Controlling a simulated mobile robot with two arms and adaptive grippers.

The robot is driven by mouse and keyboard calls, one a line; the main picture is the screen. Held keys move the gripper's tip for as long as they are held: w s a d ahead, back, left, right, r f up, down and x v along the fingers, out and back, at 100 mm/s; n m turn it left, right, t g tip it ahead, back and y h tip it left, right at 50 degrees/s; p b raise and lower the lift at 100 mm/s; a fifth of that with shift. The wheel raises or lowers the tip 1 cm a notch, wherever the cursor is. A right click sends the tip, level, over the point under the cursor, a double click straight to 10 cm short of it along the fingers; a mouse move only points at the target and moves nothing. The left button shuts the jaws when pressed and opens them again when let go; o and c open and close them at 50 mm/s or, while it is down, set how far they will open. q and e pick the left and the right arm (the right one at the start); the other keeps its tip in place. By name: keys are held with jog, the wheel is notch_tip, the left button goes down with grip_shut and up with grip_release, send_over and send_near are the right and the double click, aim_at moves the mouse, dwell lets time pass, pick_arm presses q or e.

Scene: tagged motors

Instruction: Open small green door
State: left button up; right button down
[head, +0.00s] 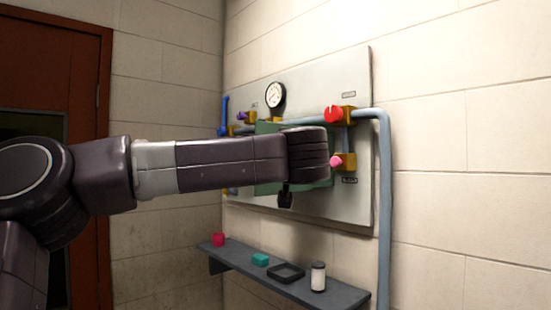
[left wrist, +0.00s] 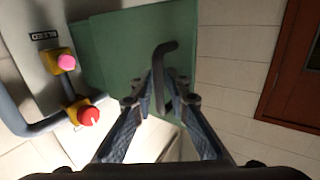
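The small green door (left wrist: 135,45) fills the upper middle of the left wrist view, with a black hooked handle (left wrist: 158,62) standing out from it. My left gripper (left wrist: 164,78) has its fingers drawn close together, one on each side of the handle, and appears shut on it. In the head view the green door (head: 265,188) is mostly hidden behind my left arm, and my left gripper's tips are hidden there too. A darker green strip shows along the door's left side in the left wrist view; I cannot tell how far the door stands open. My right gripper is not in view.
The door is on a grey wall panel (head: 355,75) with a gauge (head: 275,95), a red knob (head: 333,114), a pink knob (head: 336,161) and a blue-grey pipe (head: 385,220). A shelf (head: 235,255) below holds several small items. A brown door (head: 60,70) is at left.

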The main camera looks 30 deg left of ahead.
pick_arm(q)
jog(key=shift+s+r, duration=0.1)
jog(key=shift+s, duration=0.05)
jog(key=v, duration=1.2)
